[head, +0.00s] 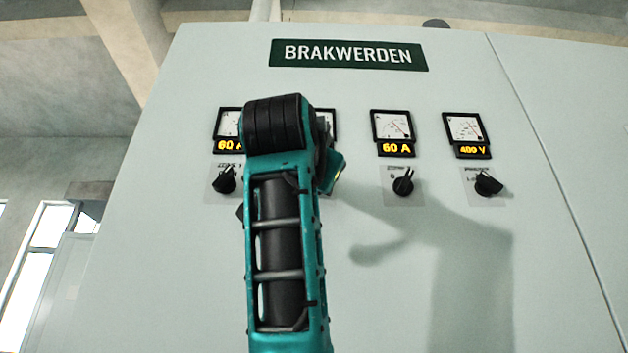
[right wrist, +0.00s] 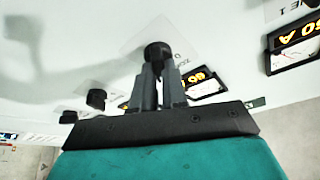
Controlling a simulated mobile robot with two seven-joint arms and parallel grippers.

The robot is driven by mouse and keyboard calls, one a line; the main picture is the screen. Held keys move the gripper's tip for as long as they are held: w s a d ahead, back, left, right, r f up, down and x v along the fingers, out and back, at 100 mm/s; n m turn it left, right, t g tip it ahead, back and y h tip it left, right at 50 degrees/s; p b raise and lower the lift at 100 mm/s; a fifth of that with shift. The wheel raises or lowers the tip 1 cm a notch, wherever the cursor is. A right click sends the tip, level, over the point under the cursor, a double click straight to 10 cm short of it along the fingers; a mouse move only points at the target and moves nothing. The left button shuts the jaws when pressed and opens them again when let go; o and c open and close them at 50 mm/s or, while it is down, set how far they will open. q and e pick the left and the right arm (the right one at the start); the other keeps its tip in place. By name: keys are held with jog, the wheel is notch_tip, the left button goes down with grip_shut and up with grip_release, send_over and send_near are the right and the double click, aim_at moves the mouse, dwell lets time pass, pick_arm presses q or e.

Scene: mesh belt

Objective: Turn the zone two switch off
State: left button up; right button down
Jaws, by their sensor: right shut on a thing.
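The zone two switch, a black rotary knob (right wrist: 157,50) on the pale panel, shows in the right wrist view between the tips of my right gripper (right wrist: 158,68). The two grey fingers are shut on it. Its pointer direction is covered by the fingers. In the head view my right arm hides this knob and most of the second meter (head: 326,124). Beside the knob in the right wrist view, an amber display (right wrist: 200,79) is lit, partly hidden by a finger. My left gripper is in neither view.
The cabinet (head: 400,290) carries a BRAKWERDEN sign (head: 349,55). Other black knobs stand at the left (head: 226,180), centre right (head: 404,182) and far right (head: 488,183), under meters. The lower panel is bare, with arm shadows across it.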

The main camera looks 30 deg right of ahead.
jog(key=shift+n, duration=0.4)
jog(key=shift+s+d+n+t+y+b, duration=0.1)
jog(key=shift+n+t+y+b, duration=0.85)
jog(key=shift+n, duration=1.8)
jog(key=shift+s+d+n+t+y+b, duration=0.15)
jog(key=shift+n+t+y, duration=0.45)
jog(key=shift+n+y, duration=1.5)
jog(key=shift+w+n+t+y+b, duration=0.1)
jog(key=shift+n+t+y+b, duration=0.6)
jog(key=shift+n, duration=2.65)
jog(key=c, duration=1.2)
grip_release()
jog(key=shift+o, duration=0.2)
